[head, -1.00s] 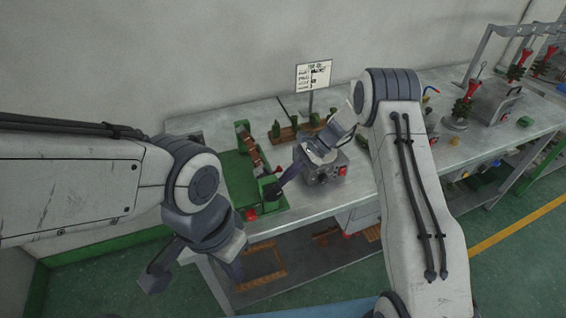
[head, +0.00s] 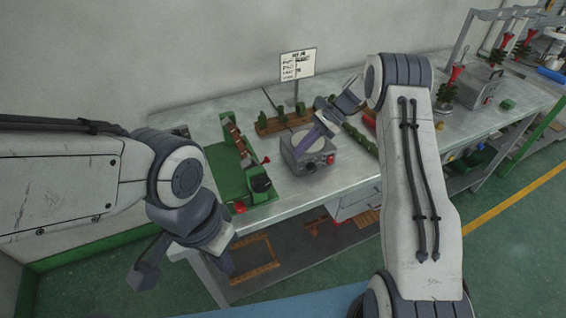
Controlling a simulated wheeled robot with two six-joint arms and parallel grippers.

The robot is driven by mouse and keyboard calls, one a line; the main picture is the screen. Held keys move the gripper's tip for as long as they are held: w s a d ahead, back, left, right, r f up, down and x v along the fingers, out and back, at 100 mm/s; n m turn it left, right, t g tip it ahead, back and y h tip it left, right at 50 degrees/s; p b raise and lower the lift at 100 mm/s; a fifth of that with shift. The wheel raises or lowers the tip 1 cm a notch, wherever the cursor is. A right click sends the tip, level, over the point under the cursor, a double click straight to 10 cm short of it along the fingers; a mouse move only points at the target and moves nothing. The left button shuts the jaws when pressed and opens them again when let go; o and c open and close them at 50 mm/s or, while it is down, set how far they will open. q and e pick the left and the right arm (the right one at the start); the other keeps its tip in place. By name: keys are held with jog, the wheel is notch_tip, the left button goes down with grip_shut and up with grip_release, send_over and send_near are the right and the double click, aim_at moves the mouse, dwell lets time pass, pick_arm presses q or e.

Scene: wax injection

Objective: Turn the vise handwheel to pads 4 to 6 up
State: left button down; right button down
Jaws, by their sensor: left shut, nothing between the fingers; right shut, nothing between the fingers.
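The green vise fixture (head: 222,180) sits at the left end of the workbench. A brown bar with green bits lies across the fixture; I cannot read any pad numbers. My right gripper (head: 298,152) is shut and empty, pointing down-left over the grey box, right of the knob and apart from it.
The grey box (head: 312,163) with a red switch stands right of the vise. A wooden rack (head: 283,122) with green pieces and a sign (head: 297,64) are behind. Red-topped stands (head: 449,88) are at the right.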

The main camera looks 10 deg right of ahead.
jog(key=w+a+r+n+h+p, duration=0.25)
jog(key=a+r+n+p, duration=0.4)
jog(key=n, duration=1.05)
jog(key=w+a+r+n+h+p, duration=0.1)
jog(key=a+r+n+h, duration=0.25)
jog(key=r+n, duration=0.95)
jog(key=n+g+p, duration=0.1)
jog(key=n+p, duration=0.3)
send_over(266, 158)
jog(key=w+a, duration=0.2)
notch_tip(266, 158, down, 13)
jog(key=f, duration=0.1)
jog(key=d+f+p, duration=0.1)
jog(key=s+d+f+p, duration=0.1)
jog(key=f, duration=0.1)
jog(key=shift+d+f, duration=0.1)
